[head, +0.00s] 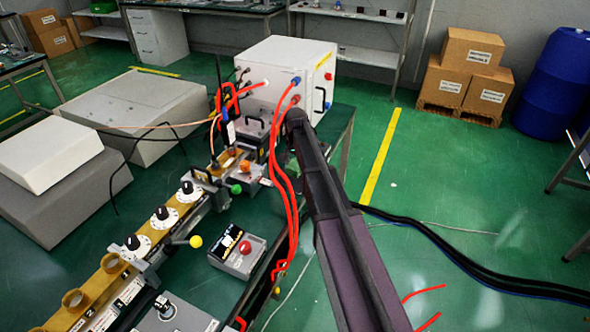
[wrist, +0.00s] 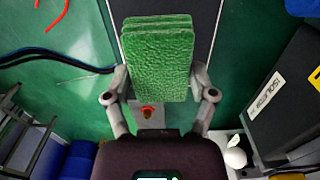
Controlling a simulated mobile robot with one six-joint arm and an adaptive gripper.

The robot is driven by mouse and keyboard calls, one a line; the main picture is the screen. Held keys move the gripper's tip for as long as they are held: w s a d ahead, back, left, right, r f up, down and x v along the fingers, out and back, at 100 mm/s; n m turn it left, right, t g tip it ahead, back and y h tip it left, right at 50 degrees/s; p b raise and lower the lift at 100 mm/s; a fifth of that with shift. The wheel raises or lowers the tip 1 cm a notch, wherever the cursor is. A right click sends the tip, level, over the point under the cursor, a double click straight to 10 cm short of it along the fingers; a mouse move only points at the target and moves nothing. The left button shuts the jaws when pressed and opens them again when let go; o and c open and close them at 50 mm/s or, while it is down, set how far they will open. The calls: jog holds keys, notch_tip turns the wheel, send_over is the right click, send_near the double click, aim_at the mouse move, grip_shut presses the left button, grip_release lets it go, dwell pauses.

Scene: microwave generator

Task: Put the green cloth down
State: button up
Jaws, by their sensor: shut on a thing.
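The green cloth (wrist: 157,50) is a thick, folded, textured pad in the upper middle of the wrist view. My gripper (wrist: 160,76) has one finger on each side of it and is shut on it. The cloth hides what lies directly behind it. In the head view my arm reaches forward toward the white generator cabinet (head: 285,70).
A bench with a brass waveguide (head: 97,285), black knobs and a red-button box (head: 238,254) runs along the left of my arm. Red cables (head: 278,185) hang beside the arm. Black hoses (head: 450,250) cross the green floor at right, near cardboard boxes (head: 470,75) and a blue barrel (head: 555,82).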

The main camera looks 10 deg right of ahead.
aim_at(295, 168)
jog(key=shift+w, duration=0.7)
notch_tip(295, 168, down, 4)
jog(key=b, duration=0.3)
jog(key=shift+r+b, duration=0.15)
jog(key=shift+b, duration=0.2)
jog(key=o, duration=0.9)
notch_tip(295, 168, up, 12)
jog(key=p, duration=1.2)
